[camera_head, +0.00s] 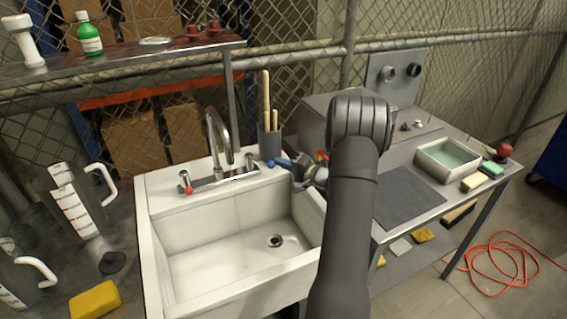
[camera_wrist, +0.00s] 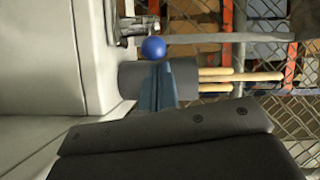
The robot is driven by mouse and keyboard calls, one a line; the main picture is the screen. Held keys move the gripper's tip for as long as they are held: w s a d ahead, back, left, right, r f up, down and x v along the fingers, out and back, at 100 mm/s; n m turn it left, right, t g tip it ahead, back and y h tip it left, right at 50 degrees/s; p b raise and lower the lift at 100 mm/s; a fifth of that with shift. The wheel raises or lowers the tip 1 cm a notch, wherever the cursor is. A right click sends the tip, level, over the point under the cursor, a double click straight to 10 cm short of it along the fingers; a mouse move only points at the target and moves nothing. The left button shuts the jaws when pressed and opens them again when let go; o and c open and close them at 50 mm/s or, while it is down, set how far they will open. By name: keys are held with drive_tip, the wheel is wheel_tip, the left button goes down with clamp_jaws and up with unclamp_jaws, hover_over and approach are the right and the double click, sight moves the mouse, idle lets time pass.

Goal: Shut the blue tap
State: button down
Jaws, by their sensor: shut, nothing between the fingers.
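The blue tap's round knob (camera_head: 271,163) is at the right of the faucet, at the sink's back edge. In the wrist view the blue knob (camera_wrist: 153,47) lies just beyond my fingertips, beside the metal faucet fittings (camera_wrist: 130,28). My gripper (camera_head: 283,162) reaches in from the right, its tips close to the knob. In the wrist view my bluish fingers (camera_wrist: 158,72) are together with nothing between them. Whether they touch the knob I cannot tell. The curved spout (camera_head: 218,135) stands over the white sink (camera_head: 215,265); I see no clear water stream.
A red knob (camera_head: 188,190) is at the faucet's left. A grey cup (camera_head: 269,144) with wooden-handled tools stands close behind my gripper. Measuring jugs (camera_head: 75,205) stand left of the sink. A tray of water (camera_head: 448,158) sits on the right bench. The basin is empty.

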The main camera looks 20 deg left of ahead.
drive_tip(key=s+a, duration=0.2)
drive_tip(key=s, duration=0.4)
drive_tip(key=shift+a+t, duration=0.2)
drive_tip(key=shift+t, duration=0.1)
drive_tip(key=shift+s, duration=0.2)
idle(0.3)
drive_tip(key=s+d, duration=0.6)
drive_tip(key=d, duration=0.1)
drive_tip(key=shift+s+d+r, duration=0.25)
drive_tip(key=shift+d, duration=0.05)
drive_tip(key=w+a, duration=0.6)
drive_tip(key=a, duration=0.1)
drive_tip(key=shift+w+a+f, duration=0.15)
drive_tip(key=shift+w+f, duration=0.1)
drive_tip(key=shift+w, duration=0.05)
idle(0.4)
